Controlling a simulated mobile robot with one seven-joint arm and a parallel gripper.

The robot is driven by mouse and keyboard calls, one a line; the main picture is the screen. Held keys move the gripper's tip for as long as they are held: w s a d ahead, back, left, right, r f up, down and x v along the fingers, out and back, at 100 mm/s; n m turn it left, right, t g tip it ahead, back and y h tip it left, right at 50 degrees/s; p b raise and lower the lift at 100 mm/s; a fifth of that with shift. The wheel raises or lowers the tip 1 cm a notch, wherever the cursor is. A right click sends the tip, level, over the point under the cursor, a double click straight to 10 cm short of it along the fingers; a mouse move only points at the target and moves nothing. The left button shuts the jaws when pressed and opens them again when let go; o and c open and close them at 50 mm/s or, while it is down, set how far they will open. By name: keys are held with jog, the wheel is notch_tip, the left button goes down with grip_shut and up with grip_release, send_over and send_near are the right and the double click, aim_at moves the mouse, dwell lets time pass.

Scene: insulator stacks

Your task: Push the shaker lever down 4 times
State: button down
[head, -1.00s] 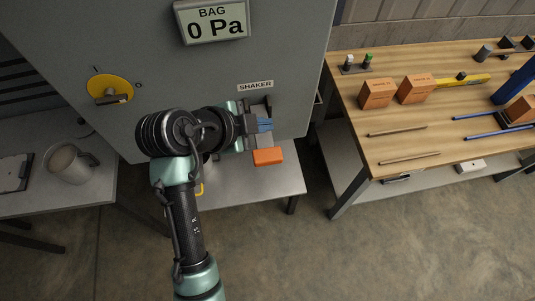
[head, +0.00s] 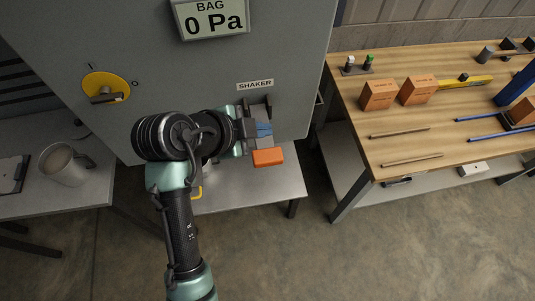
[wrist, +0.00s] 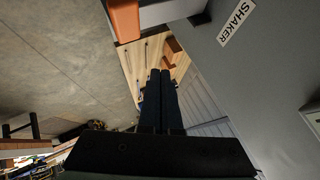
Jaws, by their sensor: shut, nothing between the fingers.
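The shaker lever has an orange handle (head: 268,157) that sticks out from the grey cabinet below the SHAKER label (head: 255,85). In the wrist view the orange handle (wrist: 125,20) shows at the top edge, with a pale bar beside it. My gripper (head: 265,129) has its blue fingers shut and empty, just above the handle in the head view. In the wrist view the two dark fingers of my gripper (wrist: 161,75) lie side by side. I cannot tell whether they touch the lever. My wrist partly hides the lever's mount.
The cabinet front carries a yellow dial (head: 106,87) and a display reading BAG 0 Pa (head: 212,18). A wooden bench (head: 420,130) with orange boxes and rods stands at right. Floor at the lower right is free.

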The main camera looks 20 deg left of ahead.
aim_at(256, 164)
notch_tip(256, 164, down, 7)
jog(key=b, duration=0.4)
jog(key=shift+r, duration=0.15)
jog(key=shift+b, duration=0.35)
dwell(1.4)
jog(key=shift+f+b, duration=0.4)
jog(key=shift+s+d+f+b, duration=0.1)
jog(key=shift+f+b, duration=2.3)
jog(key=shift+f, duration=0.35)
dwell(2.2)
